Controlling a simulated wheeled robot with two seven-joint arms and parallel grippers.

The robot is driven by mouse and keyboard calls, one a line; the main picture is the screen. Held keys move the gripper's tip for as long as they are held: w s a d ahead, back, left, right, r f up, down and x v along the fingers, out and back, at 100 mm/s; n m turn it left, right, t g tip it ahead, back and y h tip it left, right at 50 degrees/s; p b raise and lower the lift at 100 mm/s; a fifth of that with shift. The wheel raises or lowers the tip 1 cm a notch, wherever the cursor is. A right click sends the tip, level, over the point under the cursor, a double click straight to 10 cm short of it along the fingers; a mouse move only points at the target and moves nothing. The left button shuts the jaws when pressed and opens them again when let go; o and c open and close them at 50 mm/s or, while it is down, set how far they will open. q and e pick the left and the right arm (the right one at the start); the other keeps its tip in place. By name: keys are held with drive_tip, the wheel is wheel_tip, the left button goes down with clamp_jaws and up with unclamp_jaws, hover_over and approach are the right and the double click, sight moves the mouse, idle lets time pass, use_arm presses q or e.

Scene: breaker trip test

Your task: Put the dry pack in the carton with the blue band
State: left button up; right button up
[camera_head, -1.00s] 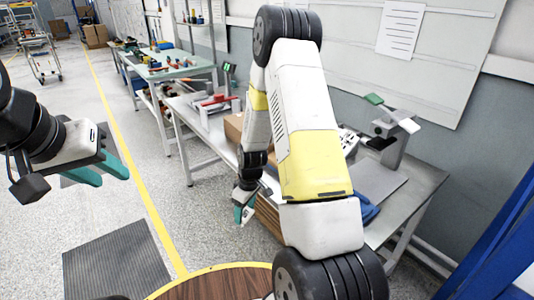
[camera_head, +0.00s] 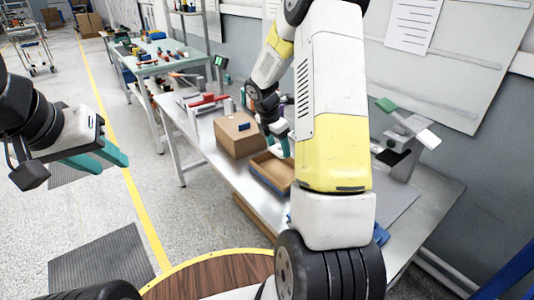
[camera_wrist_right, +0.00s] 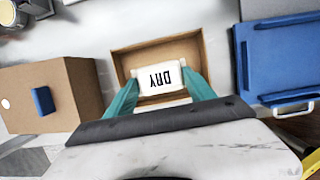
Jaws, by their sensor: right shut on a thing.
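The dry pack (camera_wrist_right: 162,80) is a small white block marked "DRY" in the right wrist view. My right gripper (camera_wrist_right: 162,88) is shut on it, with a teal finger at each side. Below it is an open, shallow brown carton (camera_wrist_right: 128,62). In the head view this open carton (camera_head: 262,166) stands on the bench with a blue band along its near side. My right gripper (camera_head: 284,147) is over its far part, partly hidden by my arm; the pack cannot be made out there. My left gripper (camera_head: 111,164) is open and empty, out over the floor.
A closed brown box (camera_head: 236,143) with a blue patch stands close beside the open carton on the metal bench (camera_head: 206,148). A blue case (camera_wrist_right: 283,55) lies on the carton's other side.

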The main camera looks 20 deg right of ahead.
sight(280, 174)
wheel_tip(280, 174, down, 10)
drive_tip(key=shift+w+r, duration=0.1)
drive_tip(key=shift+w, duration=0.05)
drive_tip(key=o, duration=1.4)
drive_tip(key=s+a+r+m, duration=0.2)
drive_tip(key=s+r, duration=0.1)
drive_tip(key=r, duration=0.7)
drive_tip(key=s+a+r+m, duration=0.2)
drive_tip(key=a+r, duration=0.1)
drive_tip(key=r, duration=0.6)
drive_tip(key=s+a+r+m+t+y, duration=0.1)
drive_tip(key=s+a+r+m, duration=0.2)
drive_tip(key=s+m, duration=0.3)
drive_tip(key=s+a+r+m+t+y, duration=0.2)
drive_tip(key=s+r+m, duration=0.3)
drive_tip(key=s, duration=0.3)
drive_tip(key=s+a+r+m+t+y, duration=0.2)
drive_tip(key=s+a+r+m, duration=0.1)
drive_tip(key=s+r+m, duration=0.3)
drive_tip(key=shift+s+a+m, duration=0.3)
drive_tip(key=shift+s, duration=0.6)
